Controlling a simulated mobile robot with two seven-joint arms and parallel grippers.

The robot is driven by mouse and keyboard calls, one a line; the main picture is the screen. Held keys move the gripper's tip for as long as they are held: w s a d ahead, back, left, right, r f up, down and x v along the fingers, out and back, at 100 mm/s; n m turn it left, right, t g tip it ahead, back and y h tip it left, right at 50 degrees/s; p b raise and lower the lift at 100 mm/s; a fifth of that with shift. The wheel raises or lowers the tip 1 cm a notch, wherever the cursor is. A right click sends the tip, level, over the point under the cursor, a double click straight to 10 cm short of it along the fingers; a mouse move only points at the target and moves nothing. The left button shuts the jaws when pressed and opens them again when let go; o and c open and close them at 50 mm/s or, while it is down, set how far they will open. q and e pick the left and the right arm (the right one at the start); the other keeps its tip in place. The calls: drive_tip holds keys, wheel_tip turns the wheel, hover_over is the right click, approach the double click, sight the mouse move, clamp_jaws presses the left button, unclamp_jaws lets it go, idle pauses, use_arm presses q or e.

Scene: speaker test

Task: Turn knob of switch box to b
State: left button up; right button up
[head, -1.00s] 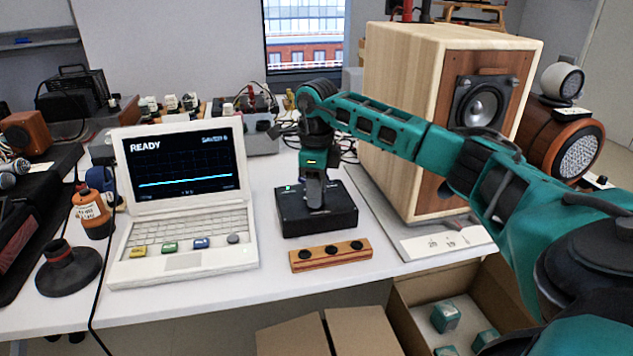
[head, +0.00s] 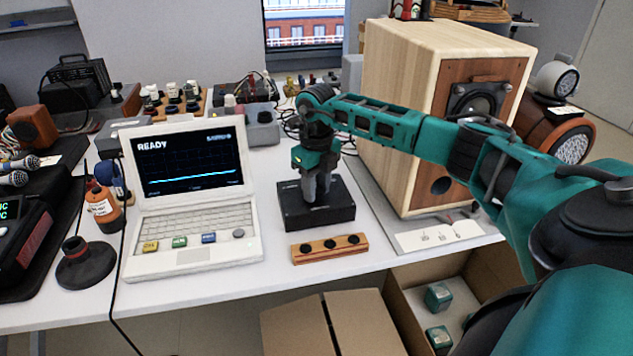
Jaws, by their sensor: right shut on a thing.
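My right gripper (head: 318,196) points straight down onto the top of the box. Its two fingers are shut on the knob, which they hide. The knob's pointer and the position letters cannot be read from here. My left gripper is not in view.
A white laptop (head: 192,222) reading "READY" stands close on the left. A wooden strip with black holes (head: 329,249) lies just in front of the box. The wooden speaker (head: 405,110) stands to the right.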

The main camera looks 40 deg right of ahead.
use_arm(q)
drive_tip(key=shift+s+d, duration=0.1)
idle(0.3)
use_arm(e)
drive_tip(key=o, duration=1)
drive_tip(key=shift+o, duration=0.2)
drive_tip(key=shift+r, duration=0.25)
use_arm(q)
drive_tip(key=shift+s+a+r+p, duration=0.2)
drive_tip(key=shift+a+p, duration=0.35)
drive_tip(key=shift+p, duration=0.3)
use_arm(e)
wheel_tip(320, 180, up, 12)
drive_tip(key=shift+r, duration=0.25)
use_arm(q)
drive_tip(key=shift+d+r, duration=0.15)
